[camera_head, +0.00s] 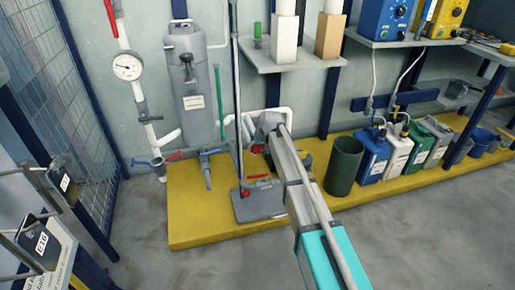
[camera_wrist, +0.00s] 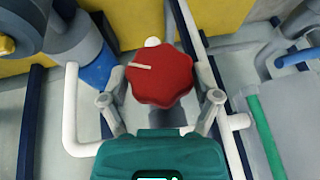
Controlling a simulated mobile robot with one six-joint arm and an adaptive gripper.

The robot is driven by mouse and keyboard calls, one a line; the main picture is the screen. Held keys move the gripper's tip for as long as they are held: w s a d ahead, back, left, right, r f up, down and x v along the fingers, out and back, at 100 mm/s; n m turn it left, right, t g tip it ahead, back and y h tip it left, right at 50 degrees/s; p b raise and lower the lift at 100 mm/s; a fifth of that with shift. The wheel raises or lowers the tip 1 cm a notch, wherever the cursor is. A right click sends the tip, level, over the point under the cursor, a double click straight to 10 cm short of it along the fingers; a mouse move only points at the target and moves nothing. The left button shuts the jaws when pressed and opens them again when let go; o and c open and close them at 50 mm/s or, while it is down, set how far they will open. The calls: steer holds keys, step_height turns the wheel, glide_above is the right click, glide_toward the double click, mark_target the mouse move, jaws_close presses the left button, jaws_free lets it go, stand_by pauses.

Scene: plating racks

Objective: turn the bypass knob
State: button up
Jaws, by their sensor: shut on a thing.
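The red bypass knob (camera_wrist: 160,82) has a lobed rim and fills the middle of the wrist view. Its pale pointer line points left, slightly up. A white mark (camera_wrist: 152,42) shows just above its rim. My gripper (camera_wrist: 160,78) has one grey finger on each side of the knob and is shut on it. In the head view, a small bit of red (camera_head: 257,148), probably the knob, shows beside the end of my arm. My arm hides most of the gripper there.
A grey filter tank (camera_head: 190,95) and a pressure gauge (camera_head: 127,67) stand at the left. A dark green bin (camera_head: 345,165) and several jugs, including a blue one (camera_head: 373,160), stand on the yellow platform (camera_head: 195,225). The grey floor in front is clear.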

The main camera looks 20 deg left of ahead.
steer(key=y+b, duration=0.1)
steer(key=g+y+b, duration=0.1)
steer(key=y, duration=0.1)
steer(key=shift+w+d+f+m+g, duration=0.1)
steer(key=shift+d+f+m+g, duration=0.1)
steer(key=shift+f+m+g, duration=0.1)
steer(key=g+y+b, duration=0.1)
steer(key=y+b, duration=0.2)
steer(key=shift+f+m+b, duration=0.2)
steer(key=shift+m+b, duration=0.2)
steer(key=m+g+y+b, duration=0.1)
steer(key=y+b, duration=0.2)
steer(key=b, duration=0.1)
steer(key=shift+d+g, duration=0.1)
steer(key=shift+g, duration=0.2)
steer(key=shift+r+y+b, duration=0.15)
steer(key=shift+y+b, duration=0.45)
steer(key=shift+b, duration=0.1)
steer(key=shift+r+g, duration=0.1)
steer(key=shift+g, duration=0.2)
steer(key=o, duration=0.9)
steer(key=shift+o, duration=0.2)
steer(key=shift+r+p, duration=0.15)
steer(key=shift+p, duration=0.5)
